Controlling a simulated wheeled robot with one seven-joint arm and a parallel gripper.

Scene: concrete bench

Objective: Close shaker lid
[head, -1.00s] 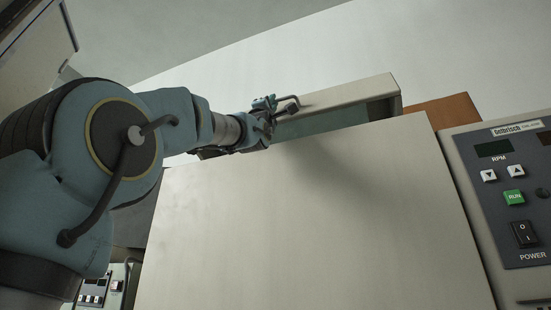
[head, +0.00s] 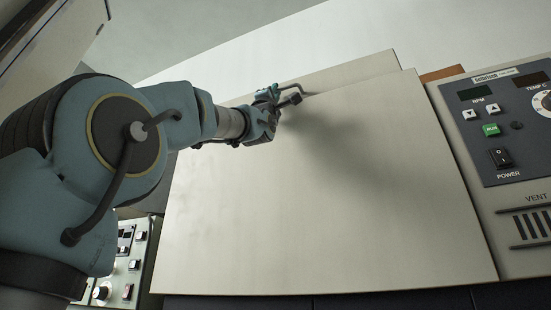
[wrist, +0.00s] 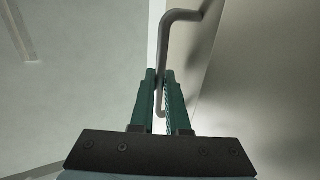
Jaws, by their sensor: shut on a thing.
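The shaker lid (head: 320,210) is a wide, flat beige panel that fills the middle of the head view. A narrow beige strip shows behind its upper edge. I cannot tell whether the lid is fully down. A grey bent-rod handle (wrist: 182,15) runs down in the wrist view from the beige surface at the right. My gripper (wrist: 160,78) has its two green fingers on either side of the rod's lower part and is shut on it. In the head view my gripper (head: 277,98) is at the lid's upper edge. The fingertips are small there.
The shaker's control panel (head: 502,118), with a green RUN button and a power switch, stands to the right of the lid, above a vent (head: 530,222). Another instrument with knobs (head: 123,262) is at lower left. A brown surface (head: 442,73) shows behind.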

